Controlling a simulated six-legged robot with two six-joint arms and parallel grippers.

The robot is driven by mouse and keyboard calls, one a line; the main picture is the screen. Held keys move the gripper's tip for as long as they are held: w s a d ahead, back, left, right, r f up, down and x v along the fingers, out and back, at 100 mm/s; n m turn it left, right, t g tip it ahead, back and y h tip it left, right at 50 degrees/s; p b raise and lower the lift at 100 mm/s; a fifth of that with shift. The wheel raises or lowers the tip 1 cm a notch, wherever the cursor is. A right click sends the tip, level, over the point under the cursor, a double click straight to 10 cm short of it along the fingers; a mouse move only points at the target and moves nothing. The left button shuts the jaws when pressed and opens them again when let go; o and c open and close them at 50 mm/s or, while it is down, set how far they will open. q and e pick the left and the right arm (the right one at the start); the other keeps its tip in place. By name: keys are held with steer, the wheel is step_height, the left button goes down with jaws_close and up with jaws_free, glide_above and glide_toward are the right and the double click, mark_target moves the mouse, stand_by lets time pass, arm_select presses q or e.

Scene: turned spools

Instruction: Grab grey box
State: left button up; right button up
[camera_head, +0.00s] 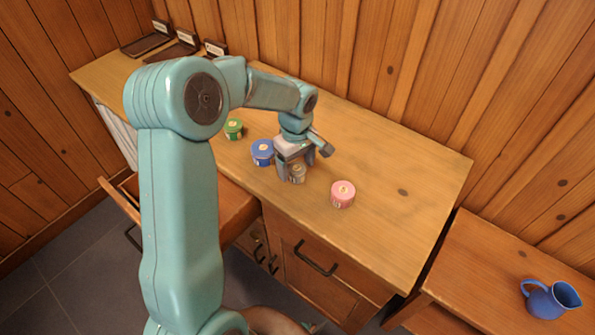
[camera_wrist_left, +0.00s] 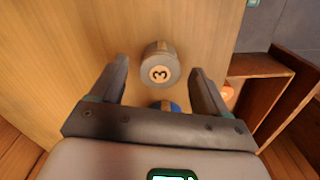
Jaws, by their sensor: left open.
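The grey box (camera_head: 298,173) is a small round canister standing on the wooden counter. In the wrist view the grey box (camera_wrist_left: 160,66) shows a tan top band and a round label with a 3. My left gripper (camera_head: 294,168) is right at it in the head view. In the wrist view my left gripper (camera_wrist_left: 162,76) is open, with the box between and slightly beyond its fingertips. A gap shows on both sides, so the fingers look clear of it. My right gripper is not in view.
A blue canister (camera_head: 262,153) and a green one (camera_head: 233,129) stand left of the grey box; a pink one (camera_head: 343,194) stands right. Dark trays (camera_head: 148,44) lie at the counter's far left. A drawer (camera_head: 236,212) stands open in front. A blue jug (camera_head: 550,299) sits lower right.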

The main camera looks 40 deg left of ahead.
arm_select(q)
steer(key=shift+f, duration=0.8)
steer(key=c, duration=1.1)
steer(key=shift+r, duration=0.1)
